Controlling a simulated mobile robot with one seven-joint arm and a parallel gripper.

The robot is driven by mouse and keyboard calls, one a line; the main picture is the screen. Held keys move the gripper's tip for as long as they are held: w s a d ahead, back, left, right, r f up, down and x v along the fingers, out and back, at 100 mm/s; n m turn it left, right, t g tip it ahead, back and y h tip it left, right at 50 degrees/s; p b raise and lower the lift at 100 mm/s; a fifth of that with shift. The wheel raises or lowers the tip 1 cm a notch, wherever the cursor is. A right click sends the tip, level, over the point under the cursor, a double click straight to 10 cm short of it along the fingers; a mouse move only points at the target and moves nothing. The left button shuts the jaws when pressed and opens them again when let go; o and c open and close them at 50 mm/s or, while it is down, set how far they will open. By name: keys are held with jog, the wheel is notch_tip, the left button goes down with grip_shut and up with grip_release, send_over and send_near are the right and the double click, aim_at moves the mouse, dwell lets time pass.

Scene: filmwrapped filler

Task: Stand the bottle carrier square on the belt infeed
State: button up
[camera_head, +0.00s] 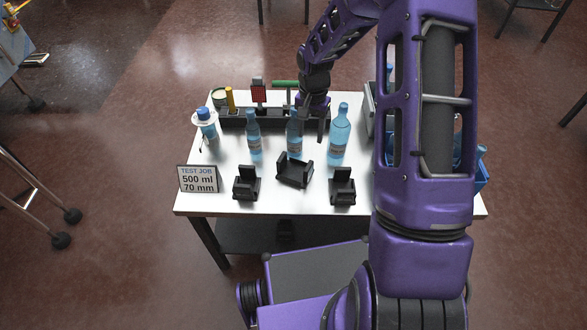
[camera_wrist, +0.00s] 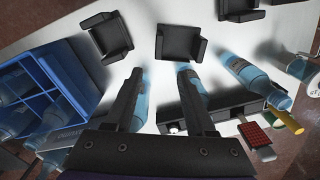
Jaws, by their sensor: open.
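My gripper (camera_head: 312,122) is open and empty above the table's back half, near the middle and right standing bottles. In the wrist view its two fingers (camera_wrist: 160,78) are apart with bare table between them. The middle blue bottle (camera_head: 294,133) and the right one (camera_head: 339,134) are partly covered by the fingers in the wrist view. A blue crate (camera_head: 482,178) holding bottles is mostly hidden behind my arm; it shows clearly at left in the wrist view (camera_wrist: 75,75). Three black seat-shaped pieces (camera_head: 294,170) sit along the table front. I cannot tell which thing is the carrier or infeed.
A white table (camera_head: 220,165) carries a sign (camera_head: 198,179) at its front left. A black rack (camera_head: 236,119) with a red-faced tool (camera_head: 258,92) and yellow cylinder (camera_head: 230,98) lies at the back. Bare table separates bottles and seats.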

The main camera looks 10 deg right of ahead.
aim_at(309, 166)
notch_tip(309, 166, down, 16)
jog(key=shift+s+f+b, duration=0.15)
jog(key=shift+f+b, duration=0.05)
jog(key=shift+b, duration=0.35)
jog(key=shift+c, duration=0.2)
grip_shut()
